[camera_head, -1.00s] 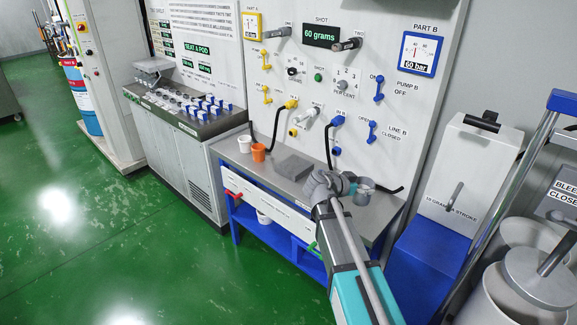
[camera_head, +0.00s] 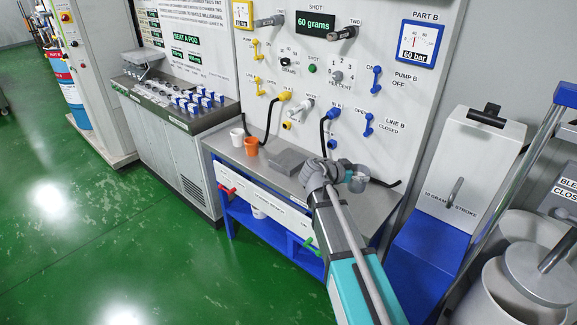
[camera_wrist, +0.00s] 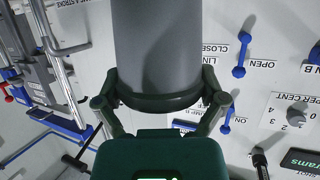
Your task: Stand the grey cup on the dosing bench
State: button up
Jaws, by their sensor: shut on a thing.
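The grey cup (camera_head: 357,179) is held over the right part of the grey-topped dosing bench (camera_head: 226,146). I cannot tell whether its base touches the bench top. In the wrist view the cup (camera_wrist: 157,45) fills the upper middle, with its far end out of frame. My gripper (camera_head: 345,178) is shut on the cup. In the wrist view the fingers of my gripper (camera_wrist: 160,100) press on both sides near a dark band around the cup.
On the bench, a white cup (camera_head: 237,136) and an orange cup (camera_head: 251,146) stand at the left, beside a grey block (camera_head: 287,163). Black hoses hang from the valve panel (camera_head: 390,100) behind. A white-and-blue cabinet (camera_head: 470,165) stands close on the right.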

jog(key=w+a+f+b, duration=0.3)
jog(key=w+a, duration=0.8)
jog(key=shift+w+f, duration=0.3)
jog(key=shift+b, duration=0.3)
jog(key=s+d+f+b, duration=0.3)
jog(key=d+f+b, duration=0.6)
jog(key=d, duration=0.3)
jog(key=shift+d, duration=0.3)
jog(key=shift+s, duration=0.1)
